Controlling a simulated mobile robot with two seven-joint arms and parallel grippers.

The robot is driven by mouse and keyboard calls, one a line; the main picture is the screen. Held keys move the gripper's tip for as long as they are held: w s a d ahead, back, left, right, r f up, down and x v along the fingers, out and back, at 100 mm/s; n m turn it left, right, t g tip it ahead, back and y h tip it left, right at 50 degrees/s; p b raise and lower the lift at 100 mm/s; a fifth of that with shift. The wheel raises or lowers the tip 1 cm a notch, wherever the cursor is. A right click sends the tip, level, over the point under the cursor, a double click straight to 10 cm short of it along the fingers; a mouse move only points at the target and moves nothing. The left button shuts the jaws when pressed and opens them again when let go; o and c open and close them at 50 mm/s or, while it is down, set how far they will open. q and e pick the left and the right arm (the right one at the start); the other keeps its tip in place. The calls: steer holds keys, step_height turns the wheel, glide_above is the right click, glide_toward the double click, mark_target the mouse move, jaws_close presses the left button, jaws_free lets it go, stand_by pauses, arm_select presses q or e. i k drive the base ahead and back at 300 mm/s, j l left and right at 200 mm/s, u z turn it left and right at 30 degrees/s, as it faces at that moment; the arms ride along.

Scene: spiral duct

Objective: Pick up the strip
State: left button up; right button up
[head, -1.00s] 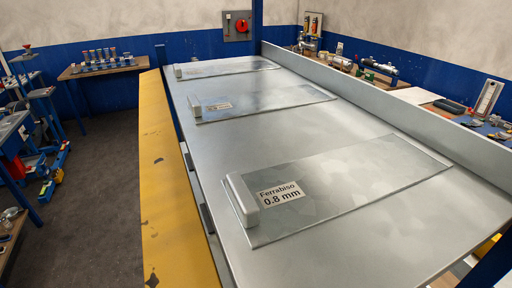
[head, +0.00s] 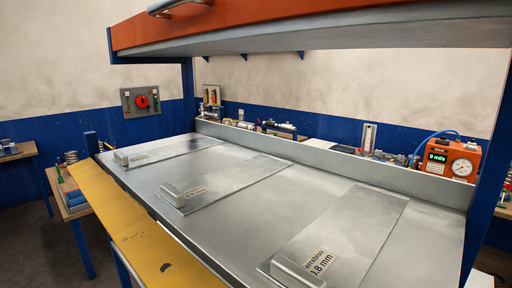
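Three flat metal strips lie apart on a grey metal table (head: 262,205), each with a pale block at its left end. Neither of my grippers is in view.
An orange-fronted overhead shelf or hood (head: 330,18) spans above the table. A raised grey ledge (head: 330,160) runs along the table's back, with tools behind it. An orange gauge box (head: 450,160) stands at right. A yellow edge (head: 120,220) lines the front.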

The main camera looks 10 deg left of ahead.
mark_target(136, 160)
steer(key=i+j+z, duration=0.2)
steer(key=j+z, duration=0.15)
steer(key=j, duration=0.6)
steer(key=j+z, duration=0.35)
steer(key=j, duration=0.6)
steer(key=j+z, duration=0.35)
steer(key=j, duration=0.65)
steer(key=i+j+z, duration=0.1)
steer(key=j+z, duration=0.9)
steer(key=j, duration=0.15)
steer(key=k+j+z, duration=0.15)
steer(key=j+z, duration=0.35)
steer(key=k+j+z, duration=0.2)
steer(key=j+z, duration=0.25)
steer(key=j, duration=0.15)
